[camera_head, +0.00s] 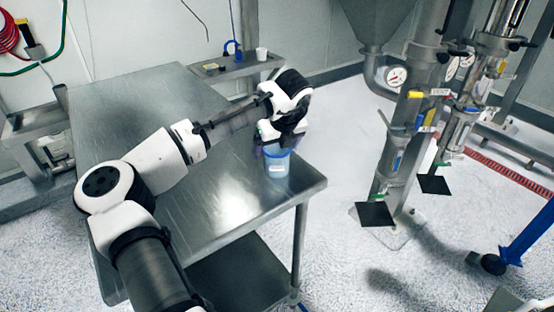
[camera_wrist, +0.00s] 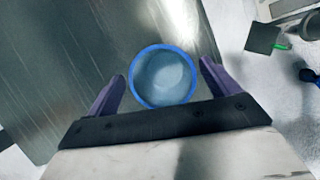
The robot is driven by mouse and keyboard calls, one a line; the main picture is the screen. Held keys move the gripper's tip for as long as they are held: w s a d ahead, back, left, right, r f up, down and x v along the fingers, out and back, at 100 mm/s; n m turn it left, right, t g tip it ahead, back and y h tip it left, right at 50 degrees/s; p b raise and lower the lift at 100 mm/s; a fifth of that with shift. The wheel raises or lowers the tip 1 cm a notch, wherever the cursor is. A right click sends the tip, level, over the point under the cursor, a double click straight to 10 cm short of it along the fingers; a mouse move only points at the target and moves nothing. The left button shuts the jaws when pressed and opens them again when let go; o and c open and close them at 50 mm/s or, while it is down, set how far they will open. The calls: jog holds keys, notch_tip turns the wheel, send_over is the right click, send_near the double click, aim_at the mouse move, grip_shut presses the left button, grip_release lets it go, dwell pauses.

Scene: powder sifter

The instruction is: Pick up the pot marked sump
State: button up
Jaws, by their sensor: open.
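A translucent blue pot (camera_head: 277,164) with a brighter blue rim stands upright on the metal table near its right edge. A pale label shows on its side, but I cannot read it. In the wrist view I look down into the round pot (camera_wrist: 163,76), which looks open at the top. My gripper (camera_head: 274,146) is right above the pot and hides part of its rim. In the wrist view my gripper (camera_wrist: 163,86) is open, with one purple finger on each side of the pot. I cannot tell whether the fingers touch it.
The steel table (camera_head: 200,215) is otherwise bare. Its right edge is close to the pot. A back shelf (camera_head: 230,68) holds a small white cup (camera_head: 261,53). Steel sifter pipework (camera_head: 405,130) with gauges stands to the right, past a floor gap.

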aim_at(276, 152)
jog(key=shift+x, duration=1.55)
jog(key=shift+d, duration=0.2)
jog(key=shift+c, duration=0.5)
jog(key=c, duration=1)
jog(key=shift+r, duration=0.15)
